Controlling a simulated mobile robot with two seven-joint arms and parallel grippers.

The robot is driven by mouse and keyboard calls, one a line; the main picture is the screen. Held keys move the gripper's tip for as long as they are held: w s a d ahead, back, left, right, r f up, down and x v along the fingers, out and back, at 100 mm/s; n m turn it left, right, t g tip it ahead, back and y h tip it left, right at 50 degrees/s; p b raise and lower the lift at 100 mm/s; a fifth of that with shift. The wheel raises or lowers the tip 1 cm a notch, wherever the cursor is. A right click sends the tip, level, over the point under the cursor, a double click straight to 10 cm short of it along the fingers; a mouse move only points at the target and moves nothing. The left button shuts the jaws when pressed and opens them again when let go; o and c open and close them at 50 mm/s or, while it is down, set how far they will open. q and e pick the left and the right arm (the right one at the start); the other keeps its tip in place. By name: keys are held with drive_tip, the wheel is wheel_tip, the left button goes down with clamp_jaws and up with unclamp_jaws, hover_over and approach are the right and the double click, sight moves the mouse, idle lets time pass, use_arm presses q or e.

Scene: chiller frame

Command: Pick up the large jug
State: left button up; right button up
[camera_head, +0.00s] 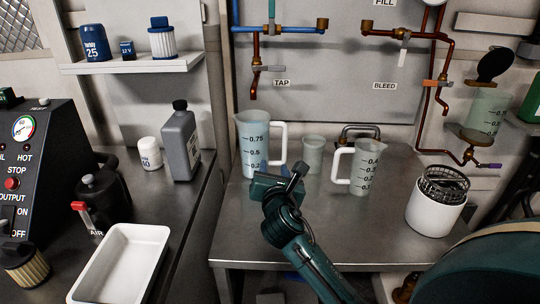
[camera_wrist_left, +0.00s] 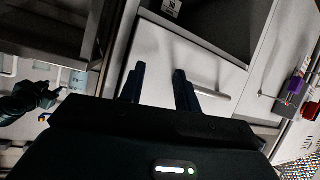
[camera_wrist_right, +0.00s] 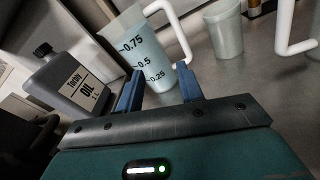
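The large jug (camera_head: 252,142), pale blue and translucent with marks up to 0.75, stands upright on the metal bench, its white handle on the right. My right gripper (camera_head: 266,170) is in front of its lower part and hides some of its base. In the right wrist view, the jug (camera_wrist_right: 138,48) is just beyond the open, apparently empty fingers (camera_wrist_right: 160,86); its handle rises at upper right. I cannot tell if they touch it. My left gripper (camera_wrist_left: 158,88) is open and empty, facing a pale panel with a bar handle; it is not in the head view.
A smaller jug (camera_head: 362,170) and a cup (camera_head: 313,152) stand right of the large jug. A white canister with a wire basket (camera_head: 437,206) is farther right. A grey oil bottle (camera_head: 181,143) and white tray (camera_head: 122,262) are on the left bench. Pipes run behind.

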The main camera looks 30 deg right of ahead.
sight(285, 133)
drive_tip(key=w+d, duration=0.2)
drive_tip(key=w+d+r+n+h+b, duration=0.1)
drive_tip(key=w+d, duration=0.1)
drive_tip(key=d, duration=0.1)
drive_tip(key=w+d+r+n+h, duration=0.1)
drive_tip(key=w+d, duration=0.1)
drive_tip(key=shift+w+d, duration=0.35)
drive_tip(key=shift+d, duration=0.05)
drive_tip(key=shift+b+x, duration=0.55)
drive_tip(key=shift+x, duration=2.35)
drive_tip(key=shift+a+r, duration=0.1)
drive_tip(key=shift+c, duration=0.4)
clamp_jaws()
drive_tip(key=shift+w+r, duration=0.1)
drive_tip(key=shift+r, duration=0.05)
